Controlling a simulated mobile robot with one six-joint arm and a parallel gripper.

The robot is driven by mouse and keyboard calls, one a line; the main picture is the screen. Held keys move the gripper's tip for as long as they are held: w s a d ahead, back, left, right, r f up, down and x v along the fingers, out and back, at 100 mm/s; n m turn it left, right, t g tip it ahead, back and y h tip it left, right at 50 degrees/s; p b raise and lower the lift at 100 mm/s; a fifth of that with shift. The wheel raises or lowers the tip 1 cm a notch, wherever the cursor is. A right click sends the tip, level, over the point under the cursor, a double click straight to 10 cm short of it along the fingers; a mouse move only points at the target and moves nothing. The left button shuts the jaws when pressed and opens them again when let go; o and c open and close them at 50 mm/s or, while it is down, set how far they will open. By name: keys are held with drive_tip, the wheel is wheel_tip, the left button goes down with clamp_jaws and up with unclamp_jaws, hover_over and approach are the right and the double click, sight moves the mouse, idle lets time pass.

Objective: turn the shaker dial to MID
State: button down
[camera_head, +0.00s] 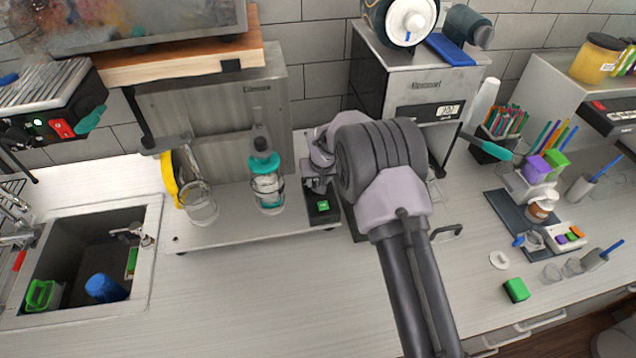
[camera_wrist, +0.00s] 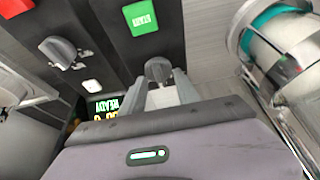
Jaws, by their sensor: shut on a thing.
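The shaker's black control panel (camera_head: 321,206) is at the front of the metal machine in the head view. Its green button (camera_head: 322,207) shows there, and again in the wrist view (camera_wrist: 141,17). A grey dial (camera_wrist: 158,67) sits between my fingertips in the wrist view. My gripper (camera_wrist: 161,77) is shut on this dial; it shows in the head view (camera_head: 319,184) just above the panel, hiding the dial there. A second grey knob (camera_wrist: 59,49) is to the left, with a small white button (camera_wrist: 92,86) beside it. Dial markings cannot be read.
A lit green display (camera_wrist: 107,106) is partly hidden by my gripper.

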drive_tip(key=c, duration=0.9)
unclamp_jaws()
drive_tip(key=v, duration=1.7)
drive_tip(key=shift+r, duration=0.25)
